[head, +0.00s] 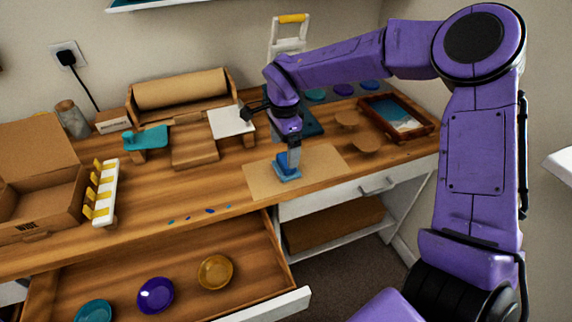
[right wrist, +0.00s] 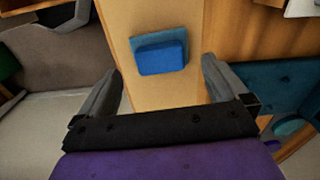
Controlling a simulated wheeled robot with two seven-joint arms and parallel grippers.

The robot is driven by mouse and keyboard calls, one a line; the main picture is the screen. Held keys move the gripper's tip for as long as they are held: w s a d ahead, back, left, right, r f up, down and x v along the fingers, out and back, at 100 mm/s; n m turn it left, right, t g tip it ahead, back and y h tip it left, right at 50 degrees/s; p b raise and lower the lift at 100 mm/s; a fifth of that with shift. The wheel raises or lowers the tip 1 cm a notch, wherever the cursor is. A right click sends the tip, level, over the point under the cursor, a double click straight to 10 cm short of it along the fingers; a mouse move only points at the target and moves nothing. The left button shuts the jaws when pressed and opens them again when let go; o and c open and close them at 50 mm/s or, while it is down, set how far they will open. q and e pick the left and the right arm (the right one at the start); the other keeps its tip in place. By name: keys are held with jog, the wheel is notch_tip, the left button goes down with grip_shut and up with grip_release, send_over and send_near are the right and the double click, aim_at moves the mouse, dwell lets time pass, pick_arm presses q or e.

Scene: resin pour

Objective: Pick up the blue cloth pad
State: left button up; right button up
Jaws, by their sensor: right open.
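The blue cloth pad (head: 286,170) lies on a brown paper sheet (head: 325,165) near the front edge of the wooden bench. It looks like a darker blue block on a lighter blue base. In the right wrist view the pad (right wrist: 162,57) sits ahead, between the lines of the two fingers. My right gripper (head: 292,158) points down just above the pad, and one finger hides part of it. In the right wrist view my right gripper (right wrist: 160,85) is open, with nothing between its fingers. My left gripper is not in view.
An open drawer (head: 255,262) below holds a teal bowl (head: 93,311), a purple bowl (head: 155,295) and an amber bowl (head: 215,271). Small blue bits lie along the bench front. A framed tray (head: 400,115) stands right, and a cardboard box (head: 40,185) left.

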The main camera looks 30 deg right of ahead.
aim_at(286, 159)
jog(key=f, duration=0.5)
jog(key=shift+d+f, duration=0.1)
jog(key=shift+d, duration=0.15)
jog(key=c, duration=1.1)
jog(key=shift+r, duration=0.35)
notch_tip(286, 159, up, 3)
jog(key=shift+f, duration=0.2)
jog(key=s+a+r, duration=0.5)
jog(key=s+r, duration=0.1)
jog(key=s, duration=0.1)
jog(key=s+a+r+b, duration=0.1)
jog(key=s+a+r, duration=0.2)
jog(key=s+r, duration=0.1)
jog(key=shift+s+a, duration=0.1)
jog(key=shift+a, duration=0.25)
